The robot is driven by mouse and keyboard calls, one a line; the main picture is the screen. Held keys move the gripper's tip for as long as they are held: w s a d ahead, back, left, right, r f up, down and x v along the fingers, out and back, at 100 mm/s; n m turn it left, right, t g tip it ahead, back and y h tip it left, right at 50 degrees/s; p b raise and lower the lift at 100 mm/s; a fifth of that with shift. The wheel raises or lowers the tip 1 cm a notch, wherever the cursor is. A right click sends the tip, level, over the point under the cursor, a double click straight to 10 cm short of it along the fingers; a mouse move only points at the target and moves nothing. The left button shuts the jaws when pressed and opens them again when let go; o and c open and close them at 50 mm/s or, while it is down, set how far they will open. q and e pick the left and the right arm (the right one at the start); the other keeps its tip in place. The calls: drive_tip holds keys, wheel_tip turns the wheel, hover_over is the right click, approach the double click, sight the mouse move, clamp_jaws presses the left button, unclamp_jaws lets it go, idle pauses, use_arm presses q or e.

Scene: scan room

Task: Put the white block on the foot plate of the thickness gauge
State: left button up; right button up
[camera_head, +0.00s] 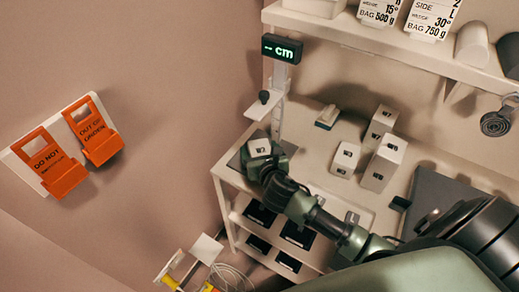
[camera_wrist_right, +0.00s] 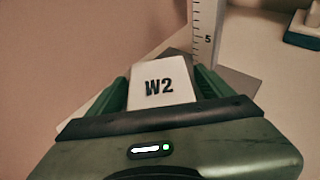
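The white block marked W2 (camera_wrist_right: 158,84) is between the fingers of my right gripper (camera_wrist_right: 163,92), which is shut on it. In the head view the block (camera_head: 259,147) and the right gripper (camera_head: 262,157) are over the dark foot plate (camera_head: 236,161) of the thickness gauge. The foot plate also shows behind the block in the wrist view (camera_wrist_right: 238,82). I cannot tell whether the block touches the plate. The gauge's upright scale (camera_wrist_right: 207,30) stands just beyond the block. Its display (camera_head: 282,48) reads "-- cm". My left gripper is not in view.
Several other white blocks (camera_head: 345,157) stand on the counter to the right. A small pale-topped object with a dark base (camera_head: 327,117) lies behind them. A shelf (camera_head: 400,45) runs above. Orange sign holders (camera_head: 98,135) hang on the left wall.

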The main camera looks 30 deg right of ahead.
drive_tip(key=shift+r, duration=0.15)
drive_tip(key=v, duration=1.2)
drive_tip(key=shift+r, duration=0.1)
